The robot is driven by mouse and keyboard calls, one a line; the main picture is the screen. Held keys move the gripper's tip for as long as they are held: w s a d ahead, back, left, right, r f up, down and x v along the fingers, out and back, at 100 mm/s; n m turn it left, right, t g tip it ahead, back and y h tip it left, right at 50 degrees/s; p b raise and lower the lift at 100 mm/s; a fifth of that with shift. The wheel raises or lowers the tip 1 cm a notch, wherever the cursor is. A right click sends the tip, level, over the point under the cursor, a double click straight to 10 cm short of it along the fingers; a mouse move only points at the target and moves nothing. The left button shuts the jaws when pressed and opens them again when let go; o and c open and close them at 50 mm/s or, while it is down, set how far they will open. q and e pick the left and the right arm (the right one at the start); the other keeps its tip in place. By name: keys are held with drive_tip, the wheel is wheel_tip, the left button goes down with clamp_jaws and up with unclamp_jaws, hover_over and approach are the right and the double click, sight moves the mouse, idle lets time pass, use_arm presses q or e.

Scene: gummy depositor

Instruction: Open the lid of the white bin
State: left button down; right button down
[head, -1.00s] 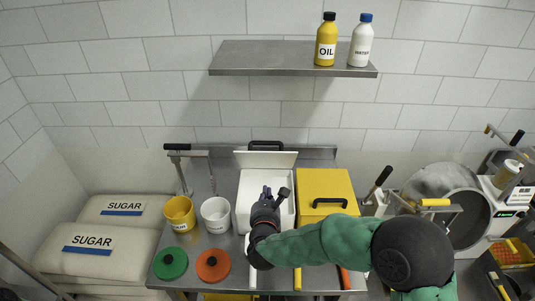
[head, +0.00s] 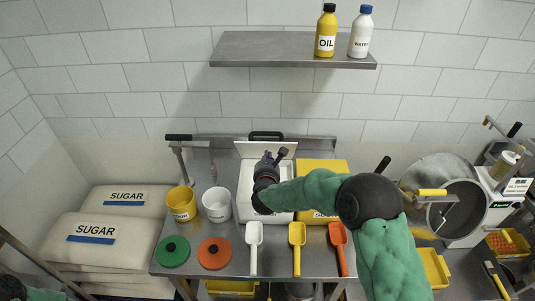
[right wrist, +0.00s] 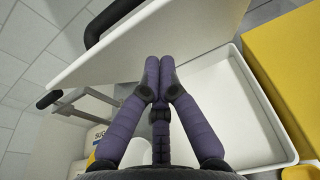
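The white bin (head: 272,217) stands on the steel table, partly hidden by my right arm. Its lid (head: 246,149) stands raised at the back edge, with a black handle (head: 265,135) on the far side. The right wrist view shows the lid (right wrist: 130,45) leaning up and the bin's white, empty-looking interior (right wrist: 225,95). My right gripper (head: 268,158) is over the back of the bin, in front of the lid's inner face. Its fingers (right wrist: 158,68) are together with nothing between them. I cannot tell whether they touch the lid. My left gripper is not in view.
A yellow bin (head: 320,170) stands close on the right. A yellow container (head: 181,203) and a white one (head: 216,205) stand on the left. Green (head: 173,252) and orange (head: 214,252) lids and several scoops lie in front. A shelf (head: 270,50) holds two bottles.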

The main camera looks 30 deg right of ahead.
sight(268, 133)
drive_tip(key=shift+w+d+r, duration=0.15)
drive_tip(key=shift+w, duration=0.1)
drive_tip(key=shift+r, duration=0.1)
drive_tip(key=shift+w+d+r+p, duration=0.15)
drive_tip(key=shift+r+p, duration=0.05)
drive_tip(key=shift+p, duration=0.15)
drive_tip(key=w+d+r+g+p, duration=0.1)
drive_tip(key=p, duration=0.2)
drive_tip(key=w+d+r+g+y+p, duration=0.1)
drive_tip(key=w+r+p, duration=0.1)
drive_tip(key=shift+w+d+r+y+p, duration=0.1)
drive_tip(key=shift+w+r+y+p, duration=0.05)
drive_tip(key=shift+w+y+p, duration=0.2)
drive_tip(key=shift+w+d+r+g, duration=0.15)
drive_tip(key=shift+w+d, duration=0.1)
drive_tip(key=shift+w, duration=0.2)
drive_tip(key=shift+w+d+r+g, duration=0.15)
drive_tip(key=shift+w+d, duration=0.1)
drive_tip(key=shift+w, duration=0.15)
drive_tip(key=shift+w+d+r, duration=0.15)
drive_tip(key=shift+w+d, duration=0.1)
drive_tip(key=shift+w, duration=0.2)
